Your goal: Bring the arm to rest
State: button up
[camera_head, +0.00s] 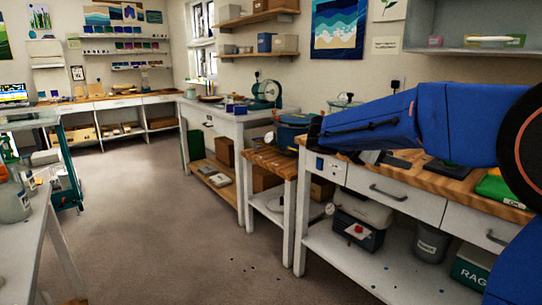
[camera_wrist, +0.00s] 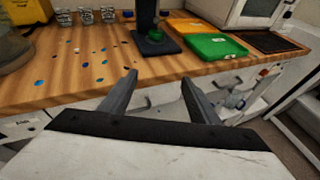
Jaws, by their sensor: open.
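My gripper (camera_wrist: 159,79) shows in the wrist view with its two dark fingers apart and nothing between them. The fingertips reach over the front edge of a wooden bench top (camera_wrist: 112,90). My blue arm (camera_head: 450,118) stretches across the right side of the head view, above a wooden-topped bench with drawers (camera_head: 395,195). I cannot make out the gripper in the head view.
In the wrist view, a green tray (camera_wrist: 214,46), a dark stand (camera_wrist: 153,38) and several small metal cups (camera_wrist: 86,17) are on the bench. Blue drops spot the wood.

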jog(key=s+d+f+m+g+y, duration=0.1)
jog(key=s+f+m+y, duration=0.25)
jog(key=s, duration=0.55)
jog(key=s+d+f+m+y, duration=0.1)
jog(key=s+f+m+y, duration=0.3)
jog(key=s, duration=0.6)
jog(key=s+a+f+m+t+y, duration=0.1)
jog(key=s+a+f+m+y, duration=0.2)
jog(key=s+f+m, duration=0.3)
jog(key=s+a+f+m+t+y, duration=0.1)
jog(key=s+a+f+m+y, duration=0.2)
jog(key=s+a+f+m, duration=0.3)
jog(key=s+m, duration=0.1)
jog(key=s, duration=0.3)
jog(key=shift+s+a, duration=0.25)
